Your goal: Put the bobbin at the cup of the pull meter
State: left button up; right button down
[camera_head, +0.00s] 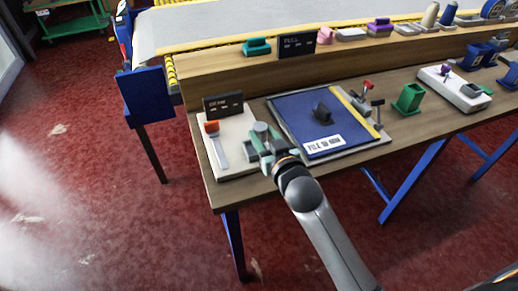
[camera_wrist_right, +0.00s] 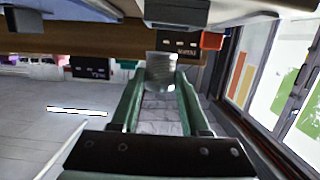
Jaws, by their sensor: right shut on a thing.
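The bobbin, a grey-green cylinder (camera_head: 261,130), is held upright in my right gripper (camera_head: 263,143). In the right wrist view the bobbin is silvery (camera_wrist_right: 161,70), between the two green fingers (camera_wrist_right: 162,90). The gripper is above the right edge of a white board (camera_head: 235,158) at the table's front left corner. I cannot tell which fixture is the pull meter; a dark sign on the shelf appears to read PULL (camera_head: 297,44). I cannot make out its cup. My left gripper is not in view.
Right of the gripper lies a blue panel (camera_head: 290,112) with a black knob, a yellow strip and a white label. A green open box (camera_head: 408,98) and a white device (camera_head: 455,90) stand further right. A raised wooden shelf (camera_head: 235,72) with several small objects runs behind.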

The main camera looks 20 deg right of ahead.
jog(key=shift+w+a+f, duration=0.1)
jog(key=shift+a+f, duration=0.1)
jog(key=shift+f, duration=0.05)
jog(key=f, duration=0.2)
jog(key=f+b, duration=0.1)
jog(key=shift+w+a+f, duration=0.15)
jog(key=shift+a, duration=0.15)
jog(key=shift+f, duration=0.25)
jog(key=shift+f, duration=0.1)
jog(key=shift+c, duration=2)
grip_release()
